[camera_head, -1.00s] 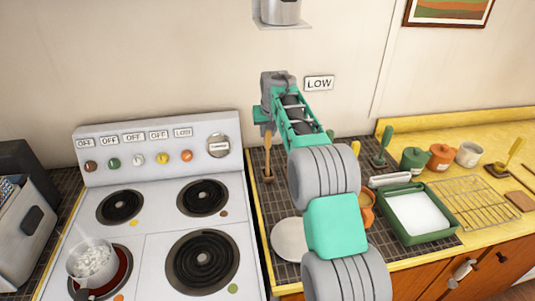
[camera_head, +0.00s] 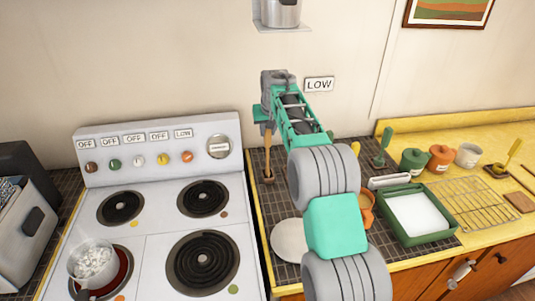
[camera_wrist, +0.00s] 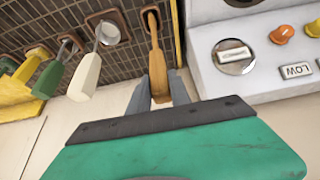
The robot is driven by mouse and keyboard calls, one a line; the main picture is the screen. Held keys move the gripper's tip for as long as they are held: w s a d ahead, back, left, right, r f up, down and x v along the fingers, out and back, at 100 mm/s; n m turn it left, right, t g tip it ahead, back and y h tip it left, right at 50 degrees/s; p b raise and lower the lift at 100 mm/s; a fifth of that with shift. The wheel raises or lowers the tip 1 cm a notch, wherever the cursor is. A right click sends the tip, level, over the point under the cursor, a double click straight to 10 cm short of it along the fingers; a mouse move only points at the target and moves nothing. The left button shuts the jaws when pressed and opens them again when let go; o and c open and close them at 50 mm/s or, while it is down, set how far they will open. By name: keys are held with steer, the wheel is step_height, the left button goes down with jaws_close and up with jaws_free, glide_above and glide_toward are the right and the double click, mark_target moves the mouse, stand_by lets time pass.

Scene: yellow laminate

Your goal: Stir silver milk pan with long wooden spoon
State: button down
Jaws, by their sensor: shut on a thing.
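The long wooden spoon (camera_head: 268,150) hangs down from my gripper (camera_head: 265,118) over the dark tiled counter right of the stove. In the wrist view, my gripper (camera_wrist: 159,92) is shut on the spoon's handle (camera_wrist: 157,62). The spoon's lower end is at a small holder on the counter; I cannot tell whether it is still inside. The silver milk pan (camera_head: 92,262) stands on the glowing front left burner, with white lumpy contents and its handle toward the front.
The stove (camera_head: 152,230) has several other coil burners, all bare. Right of the spoon are a pale round plate (camera_head: 289,240), a green tray (camera_head: 414,214), a wire rack (camera_head: 468,202) and several canisters. A shelf with a metal pot (camera_head: 280,12) is on the wall above.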

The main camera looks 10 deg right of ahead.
steer(key=shift+r, duration=3.1)
steer(key=c, duration=1.7)
jaws_free()
jaws_close()
